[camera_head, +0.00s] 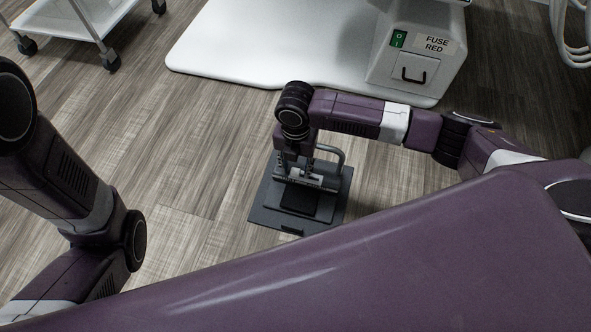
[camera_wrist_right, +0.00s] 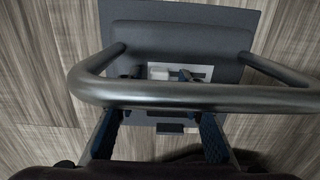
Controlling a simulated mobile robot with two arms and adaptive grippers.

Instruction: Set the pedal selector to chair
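The foot pedal unit (camera_head: 268,212) is a dark grey plate with a raised body on the floor, below the middle of the head view. It also shows in the right wrist view (camera_wrist_right: 215,14). A grey tubular handle (camera_head: 338,155) loops up from it and crosses the right wrist view as a thick bar (camera_wrist_right: 190,97). A small light panel (camera_wrist_right: 195,70) with a dark upright piece, perhaps the selector, shows behind the bar; its setting is unreadable. My right gripper (camera_head: 302,170) points down over the pedal. Its blue-padded fingers (camera_wrist_right: 160,137) are spread, with nothing visibly gripped. My left gripper is out of view.
A white base plate (camera_head: 250,45) with a box labelled "FUSE RED" (camera_head: 415,65) stands beyond the pedal. A white wheeled cart (camera_head: 75,20) is at the upper left. Wood floor is clear left of the pedal.

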